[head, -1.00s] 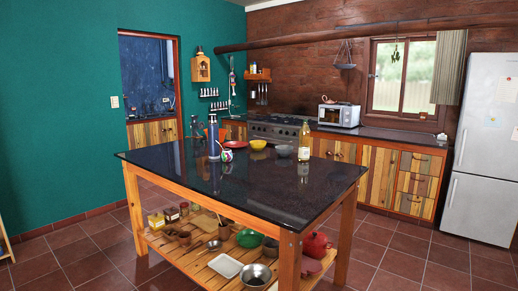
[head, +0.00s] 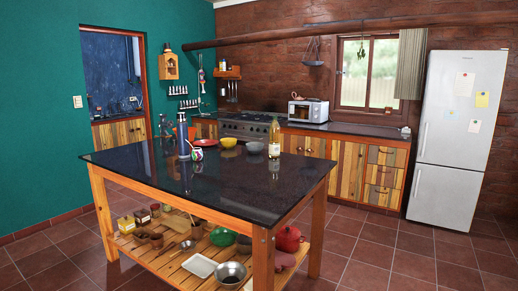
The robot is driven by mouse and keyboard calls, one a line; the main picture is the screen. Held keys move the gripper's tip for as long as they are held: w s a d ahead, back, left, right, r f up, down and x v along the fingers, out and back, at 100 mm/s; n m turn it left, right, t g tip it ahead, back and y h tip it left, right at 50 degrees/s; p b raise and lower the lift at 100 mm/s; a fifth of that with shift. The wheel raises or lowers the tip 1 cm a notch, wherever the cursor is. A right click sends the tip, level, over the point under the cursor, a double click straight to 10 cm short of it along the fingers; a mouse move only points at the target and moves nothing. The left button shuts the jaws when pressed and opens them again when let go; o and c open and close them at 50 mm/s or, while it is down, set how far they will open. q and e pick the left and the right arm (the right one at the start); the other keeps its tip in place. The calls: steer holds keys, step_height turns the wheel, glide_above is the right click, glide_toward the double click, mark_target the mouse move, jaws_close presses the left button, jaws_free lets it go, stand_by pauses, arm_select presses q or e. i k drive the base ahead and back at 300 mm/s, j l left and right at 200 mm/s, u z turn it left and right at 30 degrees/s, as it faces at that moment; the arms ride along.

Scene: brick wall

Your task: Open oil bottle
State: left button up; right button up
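The oil bottle (head: 274,138) stands upright on the dark top of the kitchen island (head: 225,188), near its back right corner. It is tall, with a pale yellowish body, a label and a narrow neck. Its top is too small to tell whether a cap is on. Neither of my grippers is in the head view.
On the island stand a blue flask (head: 183,137), a yellow bowl (head: 228,142), a grey bowl (head: 255,148) and a red dish (head: 205,142). The lower shelf holds pots and bowls. Tiled floor (head: 390,258) is clear right of the island, before the fridge (head: 461,137).

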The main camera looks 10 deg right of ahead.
mark_target(274, 131)
steer(key=i+l+z, duration=0.6)
steer(key=i+l, duration=0.25)
steer(key=i+l+z, duration=0.3)
steer(key=i, duration=0.2)
steer(key=i+l+z, duration=0.15)
steer(key=i+z, duration=0.15)
steer(key=i, duration=0.15)
steer(key=i+z, duration=0.3)
steer(key=i, duration=1.25)
steer(key=i+u, duration=0.1)
steer(key=i, duration=0.9)
steer(key=i+u, duration=0.5)
steer(key=i+l+u, duration=0.15)
steer(key=i+u, duration=0.15)
steer(key=u, duration=0.15)
steer(key=i+l+u, duration=0.3)
steer(key=u, duration=0.2)
